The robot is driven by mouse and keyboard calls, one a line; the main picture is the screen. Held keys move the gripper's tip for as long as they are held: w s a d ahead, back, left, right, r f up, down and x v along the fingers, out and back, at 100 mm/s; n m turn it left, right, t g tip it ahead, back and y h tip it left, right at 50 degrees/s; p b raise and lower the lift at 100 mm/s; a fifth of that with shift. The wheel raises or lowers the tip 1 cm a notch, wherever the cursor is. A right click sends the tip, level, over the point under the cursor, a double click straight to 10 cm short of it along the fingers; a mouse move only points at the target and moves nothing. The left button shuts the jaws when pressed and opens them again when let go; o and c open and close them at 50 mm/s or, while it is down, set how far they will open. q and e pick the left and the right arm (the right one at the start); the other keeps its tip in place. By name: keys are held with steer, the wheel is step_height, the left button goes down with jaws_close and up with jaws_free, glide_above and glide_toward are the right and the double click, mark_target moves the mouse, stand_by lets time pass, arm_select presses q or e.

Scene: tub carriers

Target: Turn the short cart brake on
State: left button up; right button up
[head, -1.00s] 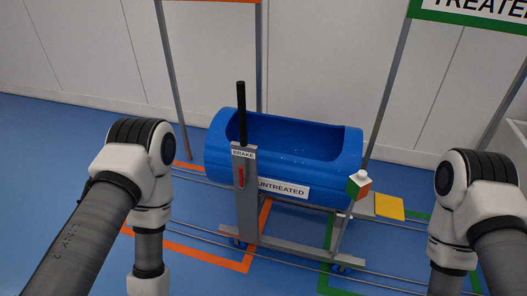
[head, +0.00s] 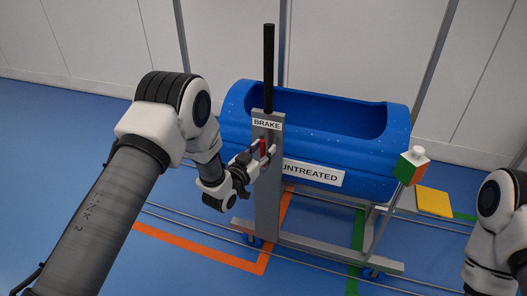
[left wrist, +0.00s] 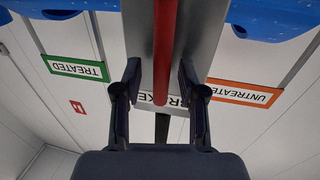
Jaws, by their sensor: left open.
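The short cart is a blue tub (head: 330,150) on a grey frame with an "UNTREATED" label. A grey post (head: 267,205) at its near side carries a "BRAKE" label and a tall black bar on top. The red brake lever (head: 263,147) is on the post's front, below the label. My left gripper (head: 262,156) is open at the lever. In the left wrist view the red lever (left wrist: 165,45) runs between the two open fingers (left wrist: 160,85), with no clear contact. My right gripper is out of view; only part of that arm shows.
A green, white and orange block (head: 411,167) is at the cart's right end, near a yellow pad (head: 434,202). Floor rails and orange and green floor lines run under the cart. A white wall stands behind. The blue floor at front left is clear.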

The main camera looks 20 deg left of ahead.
arm_select(q)
steer(key=shift+w, duration=0.25)
jaws_close()
steer(key=shift+a, duration=0.15)
steer(key=a+f+n+t+y+b, duration=0.2)
steer(key=a+f+n+b, duration=0.3)
steer(key=n, duration=1)
steer(key=shift+a+f+b, duration=0.2)
steer(key=shift+a+b, duration=0.2)
steer(key=shift+a, duration=0.7)
steer(key=shift+n, duration=0.3)
jaws_free()
steer(key=shift+w, duration=0.1)
